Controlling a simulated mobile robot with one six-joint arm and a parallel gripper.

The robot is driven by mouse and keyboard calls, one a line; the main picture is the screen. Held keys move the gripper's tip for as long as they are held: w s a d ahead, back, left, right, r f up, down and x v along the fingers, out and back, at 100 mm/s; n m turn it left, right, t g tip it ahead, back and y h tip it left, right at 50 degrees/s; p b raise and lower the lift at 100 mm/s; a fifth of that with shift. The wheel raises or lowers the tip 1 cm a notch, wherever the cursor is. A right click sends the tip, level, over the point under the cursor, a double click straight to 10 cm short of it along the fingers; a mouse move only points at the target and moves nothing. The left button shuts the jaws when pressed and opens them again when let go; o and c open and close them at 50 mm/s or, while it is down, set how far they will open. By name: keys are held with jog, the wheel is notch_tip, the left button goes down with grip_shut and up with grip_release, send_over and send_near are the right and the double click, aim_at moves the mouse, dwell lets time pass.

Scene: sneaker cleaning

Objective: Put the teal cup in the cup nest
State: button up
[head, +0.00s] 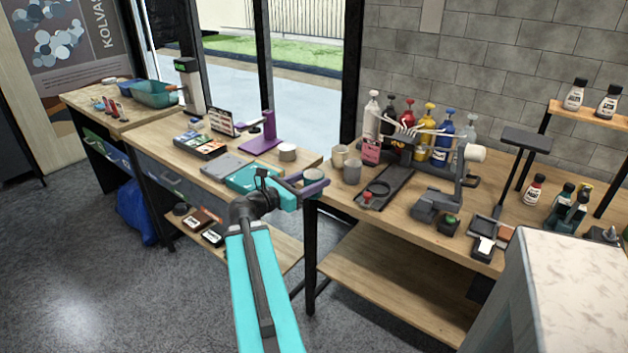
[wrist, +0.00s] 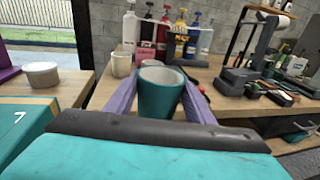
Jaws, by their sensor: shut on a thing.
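My gripper (head: 313,187) has purple fingers and is shut on the teal cup (wrist: 160,97). The cup is upright between the fingers, with its open pale inside facing up. In the head view the fingers hide most of the cup (head: 313,175). It is over the gap between the two wooden benches, near their front edges. On the right bench, a dark tray (head: 400,178) with a round ring (head: 378,189) lies right of the cup. I cannot tell for sure whether that ring is the cup nest.
Two pale cups (head: 340,155) (head: 351,172) stand on the right bench just beyond my gripper. A small pink sign (head: 371,151) and several pump bottles (head: 420,130) stand behind. A white tub (head: 287,152) and a teal box (head: 245,178) are on the left bench.

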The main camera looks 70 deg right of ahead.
jog(key=shift+w, duration=0.1)
jog(key=w+a+f+n+t+h, duration=0.1)
jog(key=w+a+n+t, duration=0.15)
jog(key=w+a, duration=0.65)
jog(key=w+a+f+n+t, duration=0.2)
jog(key=w+a+t, duration=0.2)
jog(key=w+a, duration=0.55)
jog(key=w+a+f+n+t+h, duration=0.1)
jog(key=w+a+n+t, duration=0.15)
jog(key=w+a, duration=0.65)
jog(key=w+a+f+n+t+y, duration=0.1)
jog(key=w+a+n+t, duration=0.1)
jog(key=a, duration=0.9)
jog(key=w+a+f+n+t+y, duration=0.1)
jog(key=w+a+t, duration=0.3)
jog(key=a, duration=0.8)
jog(key=w+a+f+n+t+y, duration=0.1)
jog(key=w+a, duration=0.4)
jog(key=a, duration=0.7)
jog(key=shift+w+a+f+n+t+y, duration=0.2)
jog(key=shift+w+f+n+t+y, duration=0.25)
jog(key=shift+n+t, duration=0.6)
jog(key=shift+s+f, duration=0.1)
jog(key=shift+s, duration=0.1)
